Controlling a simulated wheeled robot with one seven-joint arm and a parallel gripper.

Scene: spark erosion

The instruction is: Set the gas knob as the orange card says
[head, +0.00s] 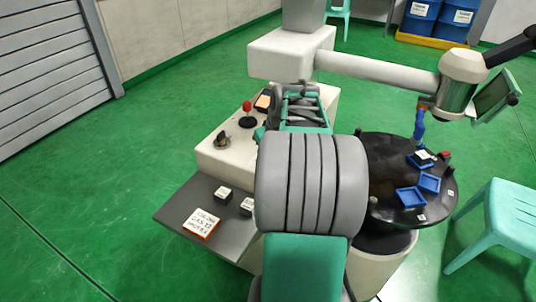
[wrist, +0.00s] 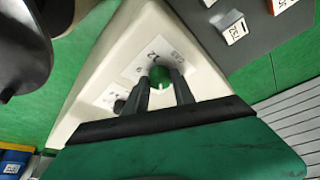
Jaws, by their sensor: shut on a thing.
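A green round knob (wrist: 160,77) with a pale mark at its lower edge stands on the cream console (wrist: 133,37), beside a white label that appears to read GAS. My gripper (wrist: 162,85) is shut on this knob, one dark finger on each side. In the head view my arm hides the knob and the fingertips. The orange-edged card (head: 202,222) lies on the grey shelf at the lower left; its handwriting seems to include "GAS 32", the rest being too small to read.
A dark knob (head: 222,139) and a red button (head: 247,107) stand on the console. Small labelled blocks (head: 223,193) sit on the shelf (head: 172,210). A black round table (head: 376,150) with blue trays (head: 411,197) and a green stool (head: 512,212) are at right.

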